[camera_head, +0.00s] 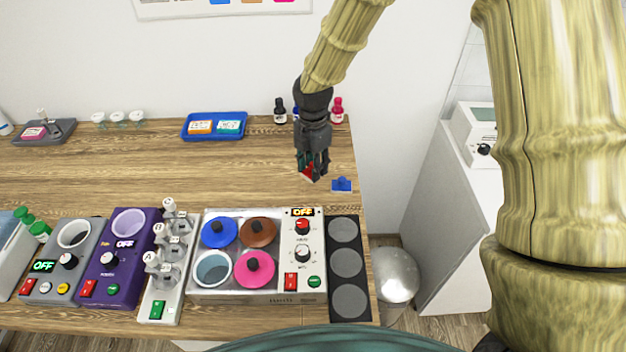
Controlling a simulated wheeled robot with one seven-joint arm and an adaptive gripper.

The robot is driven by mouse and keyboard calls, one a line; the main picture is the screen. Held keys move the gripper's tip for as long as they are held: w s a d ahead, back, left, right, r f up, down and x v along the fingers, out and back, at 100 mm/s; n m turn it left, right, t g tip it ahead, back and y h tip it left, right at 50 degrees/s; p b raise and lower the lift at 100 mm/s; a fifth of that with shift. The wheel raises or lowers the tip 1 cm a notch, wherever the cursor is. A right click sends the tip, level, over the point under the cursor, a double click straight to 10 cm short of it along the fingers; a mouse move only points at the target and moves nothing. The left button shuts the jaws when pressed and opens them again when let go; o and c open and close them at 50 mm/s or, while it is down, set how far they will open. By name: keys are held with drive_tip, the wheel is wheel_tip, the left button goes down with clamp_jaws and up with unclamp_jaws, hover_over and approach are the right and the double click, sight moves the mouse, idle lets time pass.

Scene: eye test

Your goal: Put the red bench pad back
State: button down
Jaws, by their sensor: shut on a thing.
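My gripper (313,172) is above the right part of the wooden bench, pointing down. It is shut on a small red thing (308,174), which looks like the red bench pad. The fingers hide much of it, and its full shape cannot be made out. I cannot tell for sure whether it touches the bench or hangs just above it. A small blue pad with a raised knob (342,184) lies on the bench just right of the gripper.
A water bath with coloured lids (258,297) and a black strip with grey discs (346,306) stand in front. A blue tray (215,127) and dropper bottles (280,110) are at the back. The bench middle (130,175) is clear. A bin (396,275) stands right.

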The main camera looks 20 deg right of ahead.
sight(313, 190)
drive_tip(key=shift+f+p, duration=0.75)
drive_tip(key=shift+f, duration=2.15)
drive_tip(key=shift+f, duration=0.1)
drive_tip(key=c, duration=1)
unclamp_jaws()
drive_tip(key=shift+r+b, duration=1.8)
drive_tip(key=shift+r, duration=4.3)
